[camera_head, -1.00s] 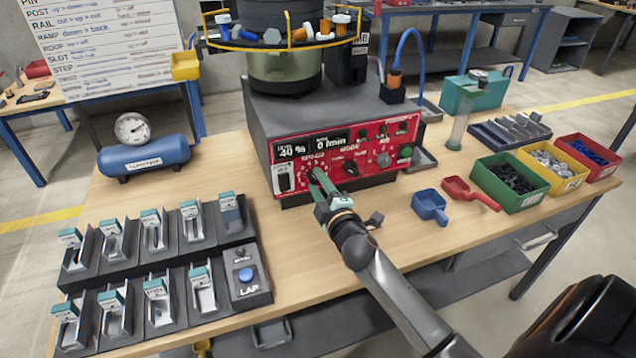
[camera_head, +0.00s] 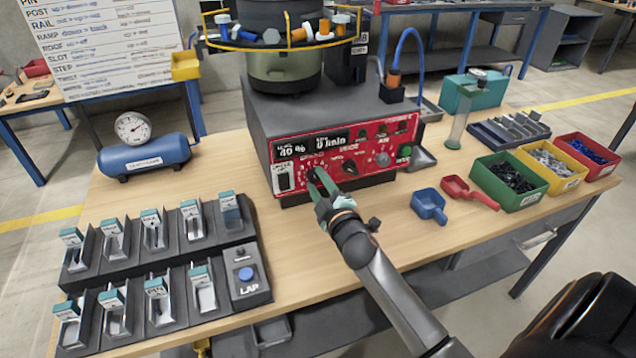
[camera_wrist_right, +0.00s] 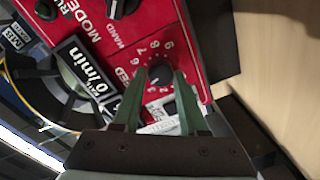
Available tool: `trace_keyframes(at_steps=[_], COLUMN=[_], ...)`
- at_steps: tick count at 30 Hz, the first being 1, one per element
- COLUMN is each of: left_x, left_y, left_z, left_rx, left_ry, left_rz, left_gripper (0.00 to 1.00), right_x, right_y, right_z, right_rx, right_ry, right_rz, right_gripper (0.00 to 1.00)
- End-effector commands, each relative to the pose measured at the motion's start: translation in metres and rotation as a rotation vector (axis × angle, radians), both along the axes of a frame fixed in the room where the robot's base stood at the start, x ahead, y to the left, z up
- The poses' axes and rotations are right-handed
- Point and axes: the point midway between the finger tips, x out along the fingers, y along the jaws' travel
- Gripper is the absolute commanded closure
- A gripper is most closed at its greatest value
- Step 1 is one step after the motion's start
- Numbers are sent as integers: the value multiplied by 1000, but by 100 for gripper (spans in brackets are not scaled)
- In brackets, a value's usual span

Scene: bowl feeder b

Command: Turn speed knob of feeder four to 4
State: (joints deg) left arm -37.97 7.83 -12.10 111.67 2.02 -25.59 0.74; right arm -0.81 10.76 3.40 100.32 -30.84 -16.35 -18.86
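In the right wrist view the dark speed knob (camera_wrist_right: 160,74) sits inside a ring of printed white numbers on the red panel (camera_wrist_right: 205,55). My right gripper (camera_wrist_right: 161,82) has its two green fingertips on either side of this knob, close to its edges. I cannot tell whether they press on it. In the head view my right gripper (camera_head: 316,177) is at the panel's lower left and hides the knob. My left gripper is not in view.
A blue scoop (camera_head: 428,205) and red scoop (camera_head: 468,192) lie right of my arm. A rack (camera_head: 155,270) stands at left.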

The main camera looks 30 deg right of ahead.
Motion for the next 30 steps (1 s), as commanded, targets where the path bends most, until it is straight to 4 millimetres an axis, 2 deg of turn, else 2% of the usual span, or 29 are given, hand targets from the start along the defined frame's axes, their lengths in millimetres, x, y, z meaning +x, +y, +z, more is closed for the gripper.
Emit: trace_keyframes(at_steps=[1, 7, 17, 23, 30], left_x=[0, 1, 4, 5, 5], left_y=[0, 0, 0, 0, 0], left_z=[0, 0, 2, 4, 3], left_rx=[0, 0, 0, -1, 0], left_ry=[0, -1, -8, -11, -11], left_rz=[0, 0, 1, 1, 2], left_gripper=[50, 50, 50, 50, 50], right_x=[0, 0, -4, -32, -80], right_y=[0, 0, 1, 8, 17], right_z=[0, 0, 0, 0, 2], right_rx=[-1, -1, -1, 2, 1], right_ry=[1, 0, 1, 3, 3], right_rz=[-1, 0, 1, 1, -1], right_gripper=[51, 30, 30, 30, 30])
